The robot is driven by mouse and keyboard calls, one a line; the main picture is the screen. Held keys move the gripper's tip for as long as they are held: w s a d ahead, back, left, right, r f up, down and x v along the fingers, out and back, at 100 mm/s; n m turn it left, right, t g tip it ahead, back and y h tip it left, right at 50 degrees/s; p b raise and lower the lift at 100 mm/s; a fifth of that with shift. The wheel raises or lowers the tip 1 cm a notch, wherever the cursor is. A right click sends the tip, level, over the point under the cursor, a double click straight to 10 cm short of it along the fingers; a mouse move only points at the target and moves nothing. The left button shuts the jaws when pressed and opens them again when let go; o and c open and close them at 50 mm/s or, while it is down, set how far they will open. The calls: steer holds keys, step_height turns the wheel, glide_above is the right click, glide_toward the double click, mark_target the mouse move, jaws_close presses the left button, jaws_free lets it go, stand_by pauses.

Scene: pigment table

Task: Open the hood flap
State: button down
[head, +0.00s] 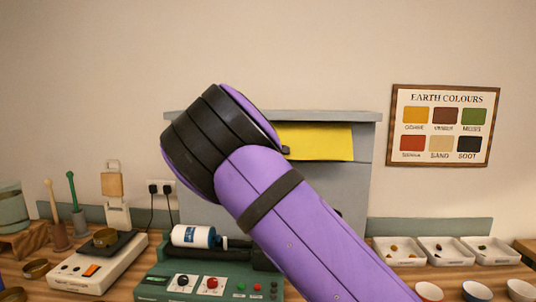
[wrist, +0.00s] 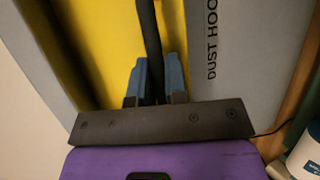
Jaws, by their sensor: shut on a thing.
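The grey dust hood (head: 365,150) stands against the wall behind the bench. Its yellow flap (head: 318,142) shows to the right of my arm; my arm hides the rest. In the wrist view the yellow flap (wrist: 105,50) fills the upper left, beside the grey hood side (wrist: 215,50) lettered "DUST HOO". A dark bar-shaped handle (wrist: 149,35) runs in front of the yellow. My gripper (wrist: 156,72) has its blue fingers on either side of this handle, shut on it. My arm hides the gripper in the head view. How far the flap stands open is unclear.
A green machine (head: 210,285) with a white bottle (head: 193,236) stands below the hood. A scale (head: 98,268) is at left. White trays (head: 398,252) and several bowls sit at right. A colour chart (head: 443,125) hangs on the wall.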

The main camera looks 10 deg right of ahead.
steer(key=s+a+r+n+g+y, duration=0.1)
steer(key=s+r+g+y, duration=0.1)
steer(key=r, duration=0.7)
steer(key=shift+s+r+g+y, duration=0.25)
steer(key=shift+s+g, duration=0.4)
steer(key=shift+g, duration=0.65)
steer(key=c, duration=1.4)
jaws_free()
steer(key=shift+c, duration=0.2)
steer(key=v, duration=1)
steer(key=shift+a+r, duration=0.2)
steer(key=shift+a, duration=0.05)
